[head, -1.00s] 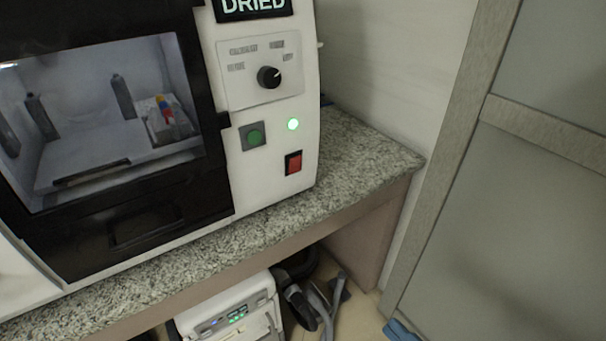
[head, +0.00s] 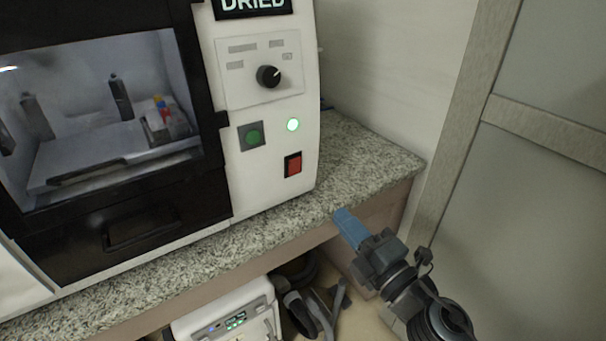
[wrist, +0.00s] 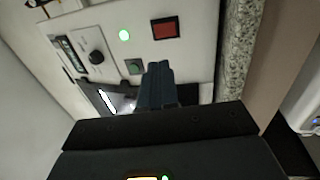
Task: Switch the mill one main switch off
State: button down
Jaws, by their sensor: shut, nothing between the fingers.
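The mill (head: 270,195) stands on a speckled stone counter, with a white front panel and a dark-framed window. Its red main switch (head: 293,164) sits low on the panel, in a black surround. A green indicator light (head: 292,125) above it is lit. In the wrist view the red switch (wrist: 165,28) lies just beyond and above my fingertips. My gripper (head: 343,217) is shut and empty, its blue fingers in front of the counter edge, below and right of the switch and apart from it. The fingers also show in the wrist view (wrist: 159,70).
A green button (head: 252,136) and a black knob (head: 268,76) are on the same panel. The counter (head: 365,155) has bare room right of the mill. A white unit (head: 228,312) and hoses (head: 312,308) are below. A grey door (head: 520,200) stands at right.

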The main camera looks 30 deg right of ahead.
aim_at(295, 164)
jog(key=w+p, duration=0.1)
jog(key=w, duration=0.3)
jog(key=w+r, duration=0.1)
jog(key=w, duration=0.4)
jog(key=w+r+p, duration=0.1)
jog(key=w, duration=0.3)
jog(key=shift+w+r+p, duration=0.2)
jog(key=shift+w+p, duration=0.15)
jog(key=shift+w, duration=0.05)
jog(key=shift+r, duration=0.1)
